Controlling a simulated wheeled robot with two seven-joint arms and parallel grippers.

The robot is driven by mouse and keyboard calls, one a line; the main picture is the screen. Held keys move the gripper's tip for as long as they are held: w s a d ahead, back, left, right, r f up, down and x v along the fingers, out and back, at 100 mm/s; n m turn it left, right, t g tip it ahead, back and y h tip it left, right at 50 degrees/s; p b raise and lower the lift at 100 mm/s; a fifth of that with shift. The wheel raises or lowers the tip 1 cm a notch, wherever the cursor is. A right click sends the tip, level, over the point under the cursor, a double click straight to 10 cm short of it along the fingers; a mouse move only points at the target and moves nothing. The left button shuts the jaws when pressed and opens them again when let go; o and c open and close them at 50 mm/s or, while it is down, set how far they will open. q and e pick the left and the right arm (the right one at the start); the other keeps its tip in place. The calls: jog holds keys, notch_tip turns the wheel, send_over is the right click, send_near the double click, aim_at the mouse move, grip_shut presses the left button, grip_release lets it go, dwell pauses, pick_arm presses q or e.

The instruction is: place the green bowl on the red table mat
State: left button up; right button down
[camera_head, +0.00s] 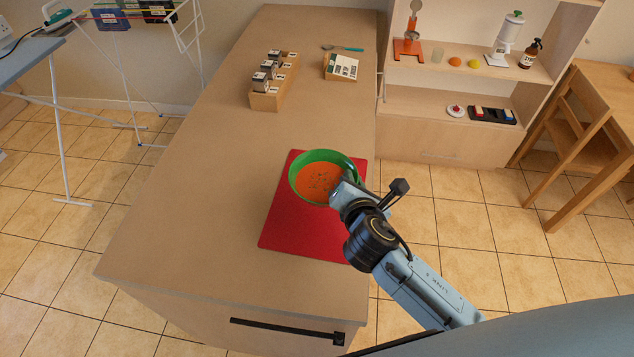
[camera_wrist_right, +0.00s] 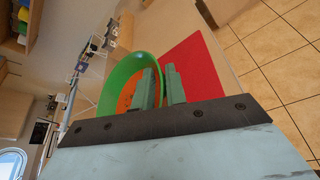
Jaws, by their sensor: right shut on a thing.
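The green bowl (camera_head: 297,165) holds orange soup with dark specks. In the head view it appears over the far part of the red table mat (camera_head: 298,225), which lies along the right edge of the counter. My right gripper (camera_head: 341,192) is shut on the bowl's near right rim. In the right wrist view the fingers of the right gripper (camera_wrist_right: 161,88) are at the rim of the green bowl (camera_wrist_right: 119,72), with the red mat (camera_wrist_right: 200,68) beyond. I cannot tell whether the bowl's base touches the mat. My left gripper is not in view.
A wooden box with dark jars (camera_head: 268,90) stands on the far counter (camera_head: 200,170), near a small labelled box (camera_head: 342,67) and a teal-handled utensil (camera_head: 345,49). A shelf unit (camera_head: 435,100) stands at the back right. The counter left of the mat is clear.

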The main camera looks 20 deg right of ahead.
jog(key=r+p, duration=0.1)
jog(key=w+a+r+p, duration=0.1)
jog(key=shift+w+a+h+p, duration=0.15)
jog(key=shift+a+h+p, duration=0.1)
jog(key=shift+h+p, duration=0.05)
jog(key=shift+f, duration=0.25)
pick_arm(q)
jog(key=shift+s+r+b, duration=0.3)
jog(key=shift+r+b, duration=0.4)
jog(key=shift+b, duration=0.55)
pick_arm(e)
notch_tip(320, 180, down, 10)
jog(key=shift+a+r, duration=0.1)
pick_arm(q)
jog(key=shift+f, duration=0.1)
pick_arm(e)
jog(key=c, duration=1.4)
grip_release()
jog(key=shift+f, duration=0.25)
jog(key=shift+r, duration=0.2)
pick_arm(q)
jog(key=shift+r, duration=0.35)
pick_arm(e)
jog(key=v, duration=1.2)
